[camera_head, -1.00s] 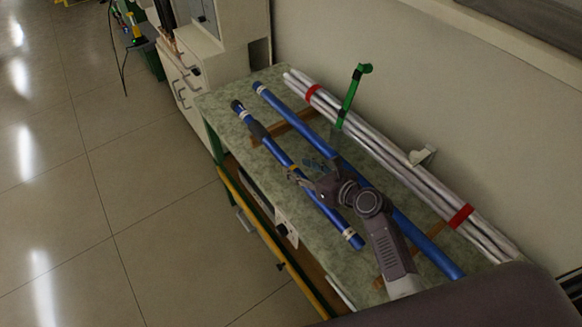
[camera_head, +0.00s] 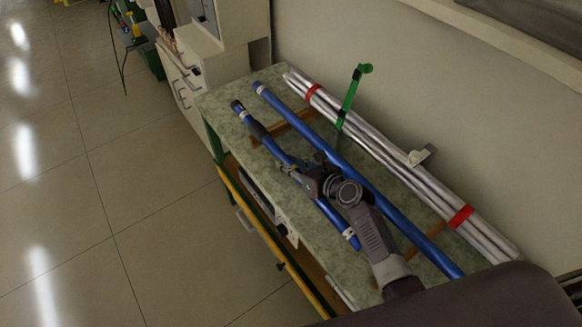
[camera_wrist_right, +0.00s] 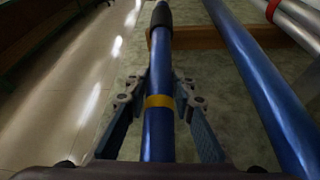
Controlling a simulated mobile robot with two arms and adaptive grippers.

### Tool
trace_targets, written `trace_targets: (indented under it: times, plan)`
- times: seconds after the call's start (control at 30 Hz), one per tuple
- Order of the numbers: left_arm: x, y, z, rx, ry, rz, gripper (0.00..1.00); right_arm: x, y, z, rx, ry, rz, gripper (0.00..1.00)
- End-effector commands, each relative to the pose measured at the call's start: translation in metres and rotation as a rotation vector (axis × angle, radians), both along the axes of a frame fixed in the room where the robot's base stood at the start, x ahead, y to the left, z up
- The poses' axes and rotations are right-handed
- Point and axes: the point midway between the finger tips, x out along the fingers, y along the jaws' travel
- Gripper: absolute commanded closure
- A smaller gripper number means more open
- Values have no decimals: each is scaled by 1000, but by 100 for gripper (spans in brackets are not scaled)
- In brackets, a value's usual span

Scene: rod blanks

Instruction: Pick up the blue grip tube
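The blue grip tube (camera_head: 262,132) lies lengthwise along the front side of the bench, with a dark grip sleeve near its far end. In the right wrist view the grip tube (camera_wrist_right: 159,132) runs up the middle, with a yellow band and the dark sleeve beyond it. My right gripper (camera_head: 292,170) is at the tube's middle, and its arm hides part of the tube. Its two fingers (camera_wrist_right: 160,88) stand on either side of the tube near the yellow band, open, with narrow gaps seeming to remain. My left gripper is not in view.
A longer plain blue tube (camera_head: 345,170) lies parallel behind the grip tube. A bundle of pale rods (camera_head: 385,148) with red bands lies by the wall. A green upright post (camera_head: 350,97) rises beside the bundle. Wooden crosspieces (camera_head: 287,126) lie beneath the tubes.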

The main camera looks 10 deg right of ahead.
Motion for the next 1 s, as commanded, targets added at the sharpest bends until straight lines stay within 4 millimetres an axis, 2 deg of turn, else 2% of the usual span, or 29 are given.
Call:
trace_targets:
  times: [0.03, 0.13, 0.4, 0.57, 0.77, 1.0]
  plan:
    - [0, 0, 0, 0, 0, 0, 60, 0, 0, 0, 0, 0, 0, 91]
    - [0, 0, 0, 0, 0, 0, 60, 0, 0, 0, 0, 0, 0, 100]
    - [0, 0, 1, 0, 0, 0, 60, 0, 0, 2, 0, -1, 0, 100]
    - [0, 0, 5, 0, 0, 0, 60, 0, 1, 13, 2, -4, 1, 100]
    - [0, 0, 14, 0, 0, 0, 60, 1, 1, 49, 2, -7, 0, 100]
    - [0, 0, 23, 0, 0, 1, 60, 1, 1, 117, 3, -9, -1, 100]
